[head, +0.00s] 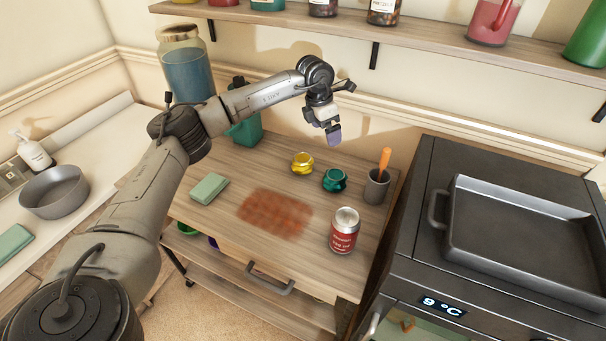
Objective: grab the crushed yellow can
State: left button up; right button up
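The crushed yellow can (302,163) lies on the wooden cabinet top (218,222), toward its back. A crushed dark green can (334,180) lies just to its right, a little nearer to me. My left gripper (332,134) hangs above and behind the yellow can, apart from it, near the wall. A small purple piece shows at its tip; I cannot tell whether it is part of the fingers or something held. The finger gap is too small to make out. My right gripper is not in view.
A red can (344,231) stands upright at the front right of the cabinet top. A dark cup (377,186) with an orange-handled tool stands at the right edge. A green sponge (209,188) lies left of a reddish stain (275,213). A shelf (400,45) runs above; an oven (420,240) stands right.

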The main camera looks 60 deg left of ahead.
pick_arm(q)
jog(key=g+y+b, duration=0.1)
jog(key=g, duration=0.1)
send_over(302, 157)
jog(key=f, duration=0.1)
jog(key=f+b, duration=0.1)
jog(key=f, duration=0.2)
jog(key=f+b, duration=0.1)
jog(key=f, duration=0.3)
jog(key=shift+w+d+f, duration=0.1)
jog(key=shift+w+f, duration=0.1)
jog(key=shift+f, duration=0.65)
notch_tip(302, 157, down, 4)
jog(key=shift+s+b, duration=0.15)
jog(key=shift+b, duration=0.9)
jog(key=shift+f, duration=0.3)
jog(key=shift+c, duration=0.3)
